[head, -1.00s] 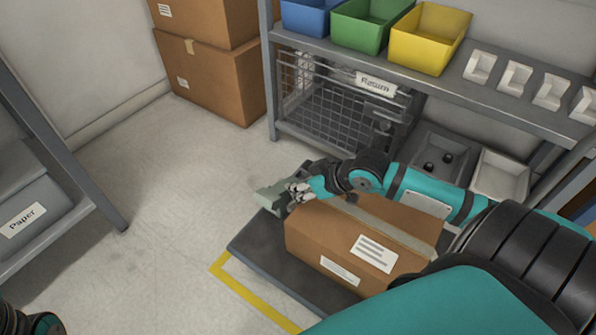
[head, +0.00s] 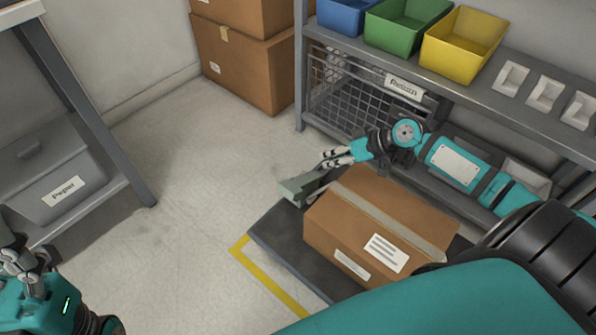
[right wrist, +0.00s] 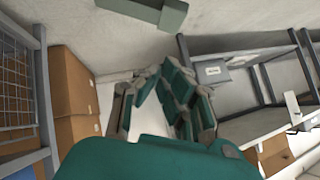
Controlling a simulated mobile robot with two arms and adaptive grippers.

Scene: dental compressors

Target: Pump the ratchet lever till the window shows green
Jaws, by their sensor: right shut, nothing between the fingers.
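A brown carton (head: 375,225) with a pale strap (head: 390,215) across its top sits on a dark low platform. A grey-green lever-like piece (head: 303,186) stands at the carton's far left end. It also shows at the top of the right wrist view (right wrist: 150,10). My right gripper (head: 328,159) is shut and empty, just above and behind this piece, seemingly apart from it. I cannot make out the window or its colour. My left gripper (head: 12,262) is at the lower left edge, far from the carton; its opening is unclear.
A shelf unit behind holds blue, green (head: 400,22) and yellow (head: 462,45) bins, with a wire basket (head: 345,95) below. Stacked cartons (head: 240,60) stand at the back. A grey box labelled Paper (head: 55,185) is at left. Floor between is clear.

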